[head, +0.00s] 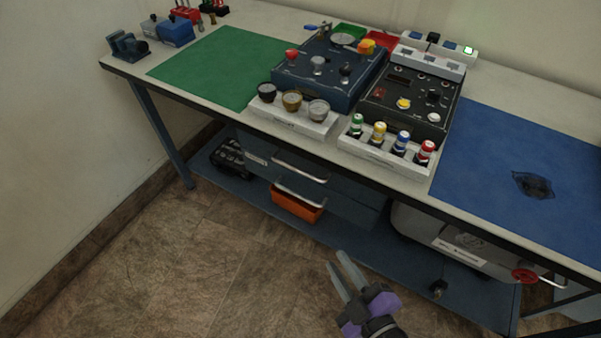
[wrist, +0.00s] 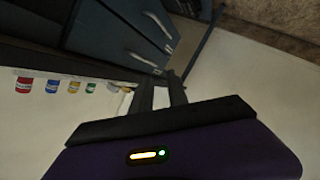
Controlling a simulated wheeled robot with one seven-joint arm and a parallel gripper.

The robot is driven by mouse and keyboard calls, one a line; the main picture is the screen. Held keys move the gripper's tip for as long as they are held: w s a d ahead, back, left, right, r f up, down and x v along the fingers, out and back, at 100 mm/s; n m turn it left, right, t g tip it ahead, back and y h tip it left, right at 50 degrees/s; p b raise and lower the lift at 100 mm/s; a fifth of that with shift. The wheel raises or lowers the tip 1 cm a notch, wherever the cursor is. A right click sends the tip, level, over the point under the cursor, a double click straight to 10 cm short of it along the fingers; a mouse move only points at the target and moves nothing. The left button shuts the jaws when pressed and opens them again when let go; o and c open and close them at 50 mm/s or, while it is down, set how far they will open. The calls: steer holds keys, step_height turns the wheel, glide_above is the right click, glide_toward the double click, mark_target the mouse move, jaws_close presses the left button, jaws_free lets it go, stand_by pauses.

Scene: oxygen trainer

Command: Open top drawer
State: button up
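A dark blue-grey drawer unit hangs under the workbench. The top drawer has a pale bar handle (head: 300,168), and the lower drawer has a similar handle (head: 300,196) below it. Both drawers look shut. In the wrist view the picture is turned, and the top handle (wrist: 145,60) and lower handle (wrist: 157,24) lie above my fingers. My gripper (head: 338,259) is open and empty, in front of the bench and to the right of the handles in the head view. In the wrist view its two fingers (wrist: 161,80) stand apart, with no contact on a handle visible.
The workbench (head: 215,115) carries two control panels, a rack of several coloured bottles (head: 390,145) and a tray of cups (head: 293,115). An orange bin (head: 298,208) sits on the lower shelf. A grey cylinder (head: 460,245) lies to the right. Floor in front is clear.

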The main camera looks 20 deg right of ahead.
steer(key=w+f+n+b, duration=0.1)
steer(key=w+f+n, duration=0.15)
steer(key=w, duration=0.65)
steer(key=n+t+h+b, duration=0.1)
steer(key=n+h, duration=0.1)
steer(key=n, duration=0.2)
glide_toward(298, 169)
steer(key=w+f, duration=0.1)
steer(key=w, duration=0.1)
steer(key=shift+x, duration=4)
steer(key=shift+d, duration=0.15)
jaws_close()
